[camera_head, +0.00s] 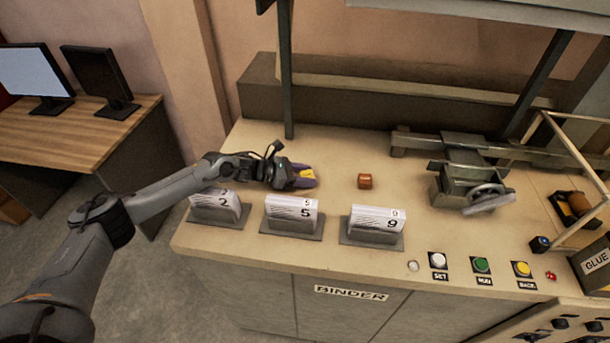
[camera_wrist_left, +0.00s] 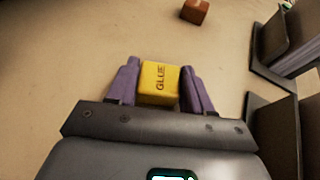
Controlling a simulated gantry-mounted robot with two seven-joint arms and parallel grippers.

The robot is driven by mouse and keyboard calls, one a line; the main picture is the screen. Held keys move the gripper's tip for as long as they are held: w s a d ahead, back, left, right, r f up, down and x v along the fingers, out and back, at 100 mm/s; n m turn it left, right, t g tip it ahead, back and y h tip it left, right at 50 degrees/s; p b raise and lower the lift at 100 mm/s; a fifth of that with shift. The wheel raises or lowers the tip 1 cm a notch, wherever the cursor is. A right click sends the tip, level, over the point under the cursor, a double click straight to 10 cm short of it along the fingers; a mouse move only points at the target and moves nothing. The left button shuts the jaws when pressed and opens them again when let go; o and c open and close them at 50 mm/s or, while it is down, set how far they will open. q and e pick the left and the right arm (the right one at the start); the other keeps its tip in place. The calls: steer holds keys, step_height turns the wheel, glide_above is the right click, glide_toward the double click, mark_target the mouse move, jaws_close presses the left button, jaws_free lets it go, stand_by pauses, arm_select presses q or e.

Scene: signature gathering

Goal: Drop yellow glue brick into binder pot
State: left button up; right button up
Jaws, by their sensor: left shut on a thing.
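My left gripper (camera_head: 306,176) is over the back left part of the binder bench. Its purple fingers are shut on the yellow glue brick (camera_wrist_left: 160,83), whose GLUE lettering shows in the left wrist view. In the head view only a small yellow part of the brick (camera_head: 307,173) shows between the fingers. The brick is above or near the bench top; the exact height is hard to tell. A grey box labelled GLUE (camera_head: 594,264) stands at the right edge. I cannot tell for certain which thing is the binder pot. My right gripper is not in view.
A brown-orange block (camera_head: 365,181) lies on the bench (camera_head: 340,150) right of my gripper. Numbered card stacks 2 (camera_head: 216,203), 5 (camera_head: 291,211) and 9 (camera_head: 378,221) stand along the front. A metal clamp with a handwheel (camera_head: 467,180) and a thin frame (camera_head: 570,150) occupy the right.

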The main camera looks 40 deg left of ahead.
arm_select(q)
steer(key=o, duration=1)
steer(key=shift+f, duration=0.1)
steer(key=shift+o, duration=0.2)
steer(key=shift+r+p, duration=0.25)
steer(key=shift+p, duration=0.05)
steer(key=v, duration=1)
steer(key=shift+s+a+b, duration=0.25)
steer(key=shift+s+b, duration=0.05)
steer(key=shift+b, duration=0.1)
steer(key=shift+s+a+r, duration=0.3)
steer(key=shift+s, duration=0.15)
